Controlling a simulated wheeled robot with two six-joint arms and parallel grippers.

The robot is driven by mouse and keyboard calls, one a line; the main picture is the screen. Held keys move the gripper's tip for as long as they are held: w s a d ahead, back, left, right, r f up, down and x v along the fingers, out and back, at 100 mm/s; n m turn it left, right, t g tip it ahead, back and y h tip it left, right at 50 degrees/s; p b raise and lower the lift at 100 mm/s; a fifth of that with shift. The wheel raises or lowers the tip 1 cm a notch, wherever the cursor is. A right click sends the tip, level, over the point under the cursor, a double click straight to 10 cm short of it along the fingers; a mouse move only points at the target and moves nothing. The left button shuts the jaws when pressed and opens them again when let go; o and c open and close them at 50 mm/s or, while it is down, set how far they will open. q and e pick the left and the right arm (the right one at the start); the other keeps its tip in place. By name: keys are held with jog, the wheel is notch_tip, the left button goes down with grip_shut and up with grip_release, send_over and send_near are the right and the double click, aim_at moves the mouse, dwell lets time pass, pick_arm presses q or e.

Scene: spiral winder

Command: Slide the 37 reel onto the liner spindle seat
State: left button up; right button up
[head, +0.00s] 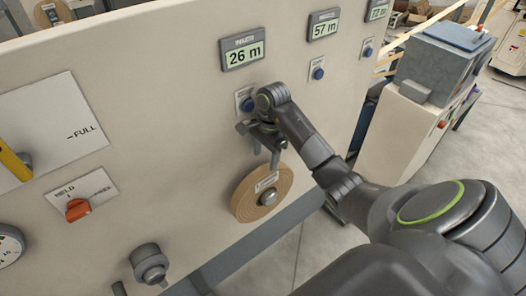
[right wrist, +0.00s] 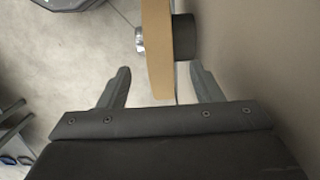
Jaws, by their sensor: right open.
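A brown reel (head: 262,195) with a small white label sits on a spindle with a metal end (head: 268,198) on the panel's front; the label is too small to read. The reel shows edge-on in the right wrist view (right wrist: 158,45), with a dark hub (right wrist: 184,38) between it and the panel. My right gripper (head: 267,156) is open just above the reel. In the right wrist view its fingers (right wrist: 160,70) stand on either side of the reel's edge, with gaps. A bare grey spindle seat (head: 150,264) juts out lower left. My left gripper is not in view.
The pale machine panel (head: 150,120) carries a display reading 26 m (head: 242,53), another reading 57 m (head: 323,24), blue buttons (head: 318,73) and an orange switch (head: 78,210). A grey box (head: 437,68) stands at right. Floor shows free below the reel.

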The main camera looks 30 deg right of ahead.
aim_at(264, 170)
jog(key=shift+s+f+b, duration=0.1)
jog(key=shift+f+b, duration=0.2)
jog(key=shift+f, duration=0.2)
jog(key=shift+a+f+b, duration=0.1)
jog(key=shift+f+b, duration=0.3)
jog(key=f+b, duration=0.2)
jog(key=f, duration=0.1)
jog(key=f+b, duration=0.1)
jog(key=shift+a+f, duration=0.3)
jog(key=shift+f, duration=0.35)
